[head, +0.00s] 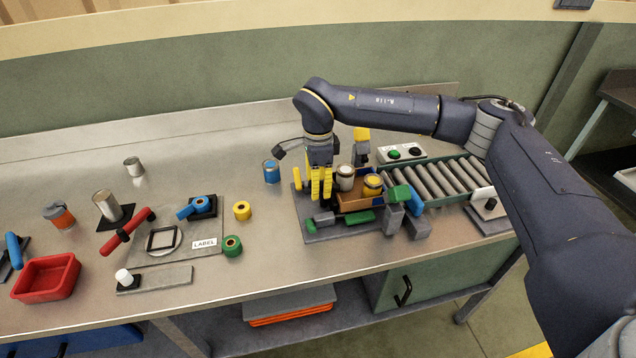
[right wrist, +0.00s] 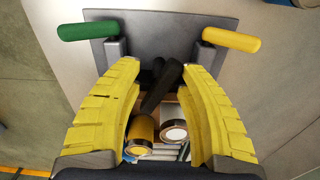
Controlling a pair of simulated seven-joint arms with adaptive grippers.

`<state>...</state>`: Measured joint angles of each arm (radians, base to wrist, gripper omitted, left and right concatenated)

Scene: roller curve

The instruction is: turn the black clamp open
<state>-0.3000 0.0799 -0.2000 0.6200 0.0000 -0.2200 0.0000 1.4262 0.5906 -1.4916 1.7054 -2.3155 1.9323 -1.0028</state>
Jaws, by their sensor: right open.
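The black clamp (right wrist: 161,88) shows in the right wrist view as a dark lever lying at a slant between my right gripper's fingers. My right gripper (head: 319,188) has yellow ribbed fingers and comes down at the left end of the grey fixture plate (head: 311,229). In the right wrist view the gripper (right wrist: 168,78) is open, with one finger on either side of the black lever. I cannot tell whether either finger touches it. In the head view the fingers largely hide the clamp. My left gripper is not in view.
A brown box (head: 356,206) with two cans stands right of the gripper. A roller conveyor (head: 440,180) lies right.

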